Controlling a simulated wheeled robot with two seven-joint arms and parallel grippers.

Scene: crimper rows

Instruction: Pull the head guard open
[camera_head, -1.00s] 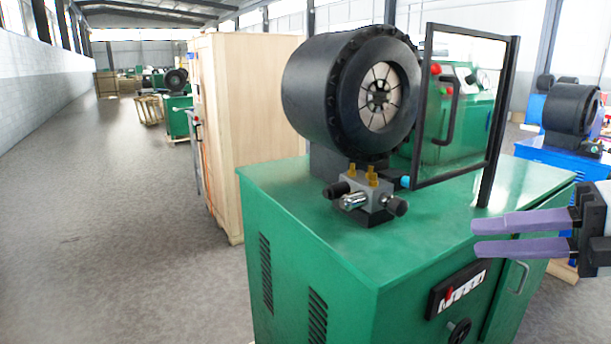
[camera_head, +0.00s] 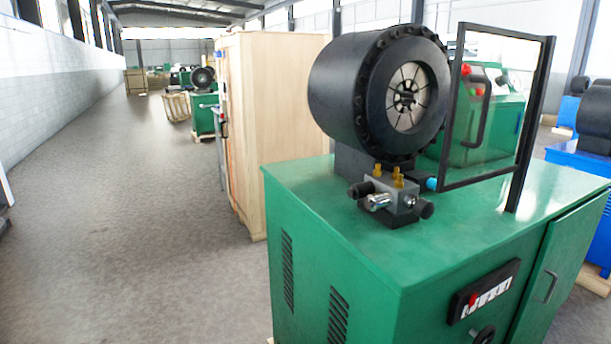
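The head guard (camera_head: 445,110) is a clear panel in a black frame with a black curved handle (camera_head: 478,112). It stands upright on the green cabinet (camera_head: 340,215), to the right of the round black crimper head (camera_head: 345,90). The head's face with its ring of die segments (camera_head: 405,97) shows uncovered to the left of the panel. Neither of my grippers is in view.
A valve block (camera_head: 395,198) with dark knobs sits on the cabinet top below the head. A tall wooden crate (camera_head: 285,130) stands behind and left. Blue machines (camera_head: 585,165) are at the right. The floor (camera_head: 120,220) on the left is clear.

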